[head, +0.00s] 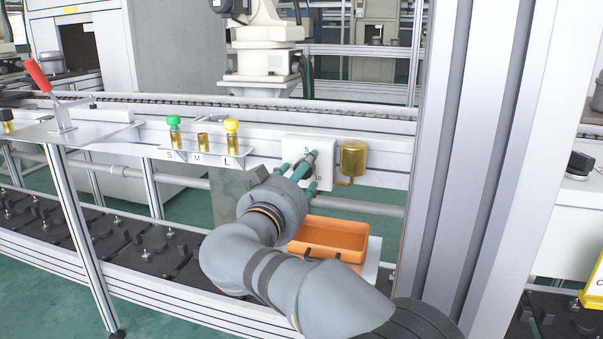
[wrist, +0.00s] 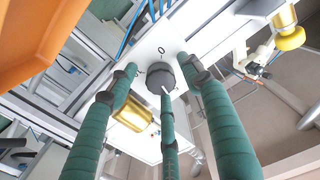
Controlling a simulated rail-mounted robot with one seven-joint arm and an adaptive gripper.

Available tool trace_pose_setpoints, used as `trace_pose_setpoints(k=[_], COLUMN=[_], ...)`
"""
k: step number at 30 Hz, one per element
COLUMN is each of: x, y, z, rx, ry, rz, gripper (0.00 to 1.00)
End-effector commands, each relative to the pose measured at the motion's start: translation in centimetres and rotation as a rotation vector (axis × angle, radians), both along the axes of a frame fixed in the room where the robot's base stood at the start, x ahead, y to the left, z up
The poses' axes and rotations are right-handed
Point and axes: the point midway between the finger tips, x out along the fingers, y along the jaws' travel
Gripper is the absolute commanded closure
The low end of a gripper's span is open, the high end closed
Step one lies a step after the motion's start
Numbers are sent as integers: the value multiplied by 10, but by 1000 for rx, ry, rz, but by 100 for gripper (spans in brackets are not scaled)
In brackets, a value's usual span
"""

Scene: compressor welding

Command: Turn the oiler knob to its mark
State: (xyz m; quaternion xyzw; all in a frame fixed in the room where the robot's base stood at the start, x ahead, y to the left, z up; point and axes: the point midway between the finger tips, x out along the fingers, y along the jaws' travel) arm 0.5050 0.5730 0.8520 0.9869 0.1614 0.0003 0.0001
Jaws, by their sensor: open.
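The oiler knob (wrist: 161,76) is a dark round knob on a white plate (head: 294,147). In the wrist view a short white pointer line shows at its edge, on the side toward the lower finger. A character like a 0 is printed on the plate beyond it. A brass oiler cup (head: 353,158) is to the right of the plate in the head view. My gripper (wrist: 160,86) is open, its three green fingers spread around the knob with gaps visible; contact is unclear. In the head view the gripper (head: 301,170) is in front of the plate and hides most of the knob.
An orange tray (head: 330,236) is below the plate. To the left, a small shelf (head: 201,153) marked S, M, L holds brass fittings, with green and yellow tops on the outer ones. A red-handled lever (head: 38,76) is farther left. A thick metal post (head: 463,160) is right.

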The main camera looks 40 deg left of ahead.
Motion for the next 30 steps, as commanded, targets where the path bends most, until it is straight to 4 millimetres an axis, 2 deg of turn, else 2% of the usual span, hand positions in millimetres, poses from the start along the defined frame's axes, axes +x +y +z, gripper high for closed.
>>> trace_pose_setpoints(k=[8, 30], x=[1, 1], y=[0, 0], z=[0, -1], rx=[1, -1], ry=[0, 2], rz=[-1, 0], gripper=[51, 95])
